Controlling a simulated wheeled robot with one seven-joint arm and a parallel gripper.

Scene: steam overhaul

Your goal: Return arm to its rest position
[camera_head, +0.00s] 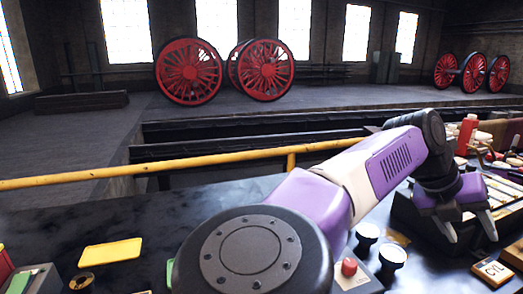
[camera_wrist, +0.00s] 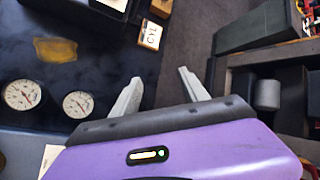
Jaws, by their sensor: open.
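My gripper (camera_head: 470,236) is at the right of the head view, at the end of my outstretched purple and white arm. Its two grey fingers point down and stand apart, with nothing between them. In the wrist view my gripper (camera_wrist: 160,77) is also open and empty, and its fingertips show over the dark gap beside the bench edge. The arm reaches from the lower middle to the right, over the bench. A small block marked CYL (camera_head: 493,270) lies near the fingers; it also shows in the wrist view (camera_wrist: 151,35).
Two round gauges (camera_head: 367,232) (camera_head: 391,257) stand on the bench below the arm. A dark tray (camera_head: 412,214) with tools lies at the right, close to the gripper. A yellow rail (camera_head: 230,157) runs behind the bench. A yellow plate (camera_head: 110,253) lies left; the dark bench top around it is mostly clear.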

